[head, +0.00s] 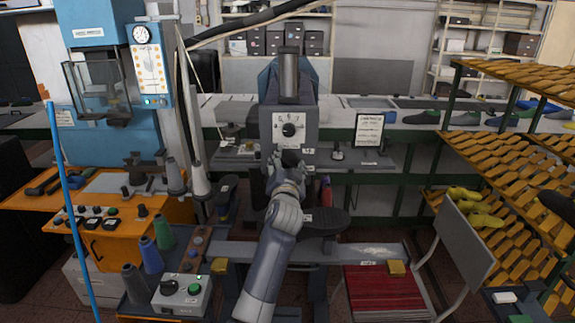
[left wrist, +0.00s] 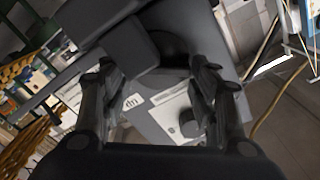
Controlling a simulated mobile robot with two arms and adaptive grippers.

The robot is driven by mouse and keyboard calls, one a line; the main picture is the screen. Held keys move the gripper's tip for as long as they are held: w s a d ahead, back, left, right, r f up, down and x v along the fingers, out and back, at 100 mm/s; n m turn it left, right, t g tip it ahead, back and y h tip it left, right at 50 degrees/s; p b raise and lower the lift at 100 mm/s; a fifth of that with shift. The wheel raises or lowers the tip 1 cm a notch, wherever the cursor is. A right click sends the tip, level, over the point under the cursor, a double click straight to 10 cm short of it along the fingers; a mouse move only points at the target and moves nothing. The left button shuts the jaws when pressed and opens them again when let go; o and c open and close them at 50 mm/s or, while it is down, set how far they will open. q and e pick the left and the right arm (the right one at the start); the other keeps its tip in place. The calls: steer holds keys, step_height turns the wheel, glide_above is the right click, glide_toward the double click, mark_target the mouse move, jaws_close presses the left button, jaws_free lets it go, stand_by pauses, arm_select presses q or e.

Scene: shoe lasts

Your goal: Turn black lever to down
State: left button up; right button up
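A grey machine with a dial panel (head: 289,130) stands at the centre of the head view, with a dark cylinder on top. A dark block (head: 292,158), probably the black lever, sits just below the panel, partly hidden by my left gripper (head: 285,166). In the left wrist view my left gripper (left wrist: 160,92) has its fingers spread apart. A dark block (left wrist: 132,48) is close to the fingers; I cannot tell whether they touch it. The pale panel with an "up" label (left wrist: 132,101) and a black knob (left wrist: 188,122) shows between the fingers. My right gripper is not in view.
A blue press (head: 104,90) and an orange bench (head: 40,195) stand at the left. Thread cones (head: 163,232) and a control box (head: 182,294) are at the lower left. A chair (head: 465,240) and a rack of orange lasts (head: 510,165) stand at the right.

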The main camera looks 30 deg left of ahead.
arm_select(q)
steer(key=shift+o, duration=1.4)
steer(key=shift+a+r, duration=0.1)
steer(key=shift+a, duration=0.05)
steer(key=shift+w+a+f, duration=0.1)
steer(key=shift+w+f, duration=0.05)
steer(key=shift+f, duration=0.1)
steer(key=shift+s+d, duration=0.25)
steer(key=v, duration=1.1)
steer(key=shift+s, duration=0.2)
steer(key=shift+d, duration=0.1)
